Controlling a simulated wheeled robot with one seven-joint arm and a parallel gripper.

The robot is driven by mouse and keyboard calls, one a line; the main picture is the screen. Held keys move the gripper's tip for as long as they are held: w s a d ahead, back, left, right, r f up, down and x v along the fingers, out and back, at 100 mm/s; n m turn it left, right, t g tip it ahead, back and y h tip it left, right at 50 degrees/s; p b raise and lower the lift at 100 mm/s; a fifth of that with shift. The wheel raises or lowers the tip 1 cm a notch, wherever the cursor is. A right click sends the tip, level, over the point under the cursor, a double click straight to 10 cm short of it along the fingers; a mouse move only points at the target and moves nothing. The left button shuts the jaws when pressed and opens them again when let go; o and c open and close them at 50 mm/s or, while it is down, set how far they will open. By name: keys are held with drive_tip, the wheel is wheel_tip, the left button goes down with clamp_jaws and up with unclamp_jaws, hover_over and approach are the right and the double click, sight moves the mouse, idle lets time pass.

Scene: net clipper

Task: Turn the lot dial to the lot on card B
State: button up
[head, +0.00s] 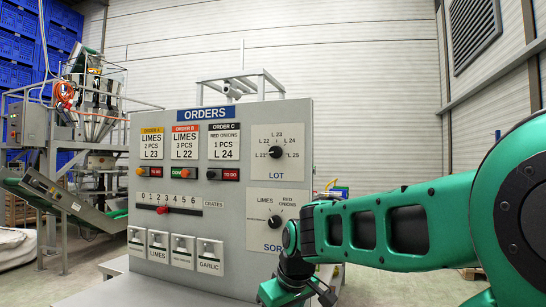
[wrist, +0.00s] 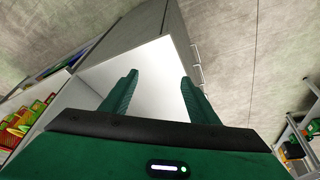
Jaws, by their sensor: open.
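The lot dial (head: 276,151) is a black knob on a white plate marked L 21 to L 25, high on the right of the grey panel. Its pointer seems to face left, near L 21, but it is small. Order card B (head: 185,142) has an orange-red top and reads LIMES, 3 PCS, L 22. My gripper (head: 308,292) is low in front of the panel's right side, below the dial and apart from it. In the wrist view its two green fingers (wrist: 159,78) are spread with nothing between them. The dial is not seen in the wrist view.
The sort dial (head: 275,221) sits below the lot dial, close to my arm. A crates slider (head: 163,210) and several lower switches (head: 183,251) are on the panel's left. A green conveyor (head: 60,198) stands at the far left. The wrist view shows coloured packs (wrist: 30,122) at left.

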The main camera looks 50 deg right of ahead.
drive_tip(key=w+d+r+n+t+h, duration=0.2)
drive_tip(key=w+d+r+n+t, duration=0.2)
drive_tip(key=w+d+r, duration=0.6)
drive_tip(key=n+t+h, duration=0.4)
drive_tip(key=n+t, duration=0.5)
drive_tip(key=n, duration=0.3)
approach(277, 152)
drive_tip(key=x, duration=0.8)
drive_tip(key=shift+w+d, duration=0.1)
drive_tip(key=shift+w, duration=0.1)
